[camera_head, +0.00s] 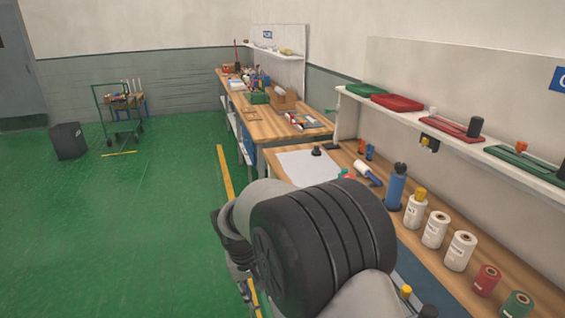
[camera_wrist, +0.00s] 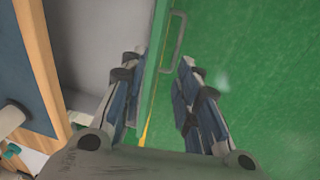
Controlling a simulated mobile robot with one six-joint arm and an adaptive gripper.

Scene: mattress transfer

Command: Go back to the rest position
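Beyond the fingers are the edge of a green panel (camera_wrist: 152,75) with a grey handle (camera_wrist: 177,45), and the green floor (camera_wrist: 260,60). I cannot tell how far the fingers are from the panel. In the head view my arm fills the lower middle, beside the front of the near workbench (camera_head: 525,268), and mostly hides the gripper. No mattress is visible.
White rolls (camera_head: 435,230) and a blue cylinder (camera_head: 396,187) stand on the bench near my arm. A shelf (camera_head: 455,145) with red and green trays runs above. The floor to the left is open, with a cart (camera_head: 119,115) and a dark bin (camera_head: 68,141) farther back.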

